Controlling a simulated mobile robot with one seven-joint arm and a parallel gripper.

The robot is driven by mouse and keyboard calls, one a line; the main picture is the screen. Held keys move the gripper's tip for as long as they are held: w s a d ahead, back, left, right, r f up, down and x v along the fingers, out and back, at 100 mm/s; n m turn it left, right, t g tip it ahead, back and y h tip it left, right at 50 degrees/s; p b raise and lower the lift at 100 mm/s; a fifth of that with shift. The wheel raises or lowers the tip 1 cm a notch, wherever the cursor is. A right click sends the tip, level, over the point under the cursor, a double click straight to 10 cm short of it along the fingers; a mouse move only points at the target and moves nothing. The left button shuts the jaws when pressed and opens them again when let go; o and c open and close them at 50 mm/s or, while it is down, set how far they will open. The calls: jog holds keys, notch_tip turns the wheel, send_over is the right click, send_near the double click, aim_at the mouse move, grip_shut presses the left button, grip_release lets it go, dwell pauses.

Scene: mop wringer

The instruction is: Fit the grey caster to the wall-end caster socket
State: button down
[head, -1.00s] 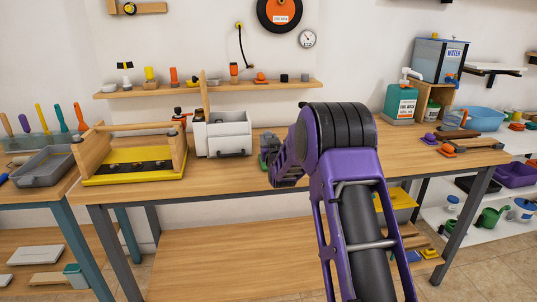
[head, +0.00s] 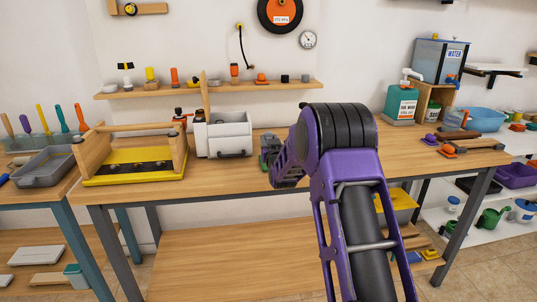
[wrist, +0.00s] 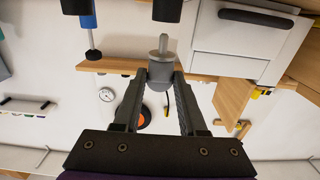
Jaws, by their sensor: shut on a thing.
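The grey caster (wrist: 161,66) is between my gripper's fingertips in the wrist view, its thin stem pointing to the top of that picture. My gripper (wrist: 161,82) is shut on it. In the head view my gripper (head: 268,152) is partly hidden by my own arm, just right of a white box-like unit and above the bench; the caster is not clear there. The white unit (head: 228,136), perhaps the wringer, stands on the bench. It also shows at the upper right of the wrist view (wrist: 240,42), apart from the caster. I cannot make out the wall-end caster socket.
A wooden carrier with a yellow base (head: 135,168) stands left on the bench (head: 225,179). A wall shelf (head: 205,89) holds small parts. A dark cylinder (wrist: 167,10) is close beyond the stem in the wrist view. Bench surface shows bare in front of the white unit.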

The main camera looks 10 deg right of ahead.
jog(key=shift+f, duration=1.7)
dwell(0.5)
jog(key=shift+c, duration=1.9)
grip_release()
jog(key=shift+s, duration=0.1)
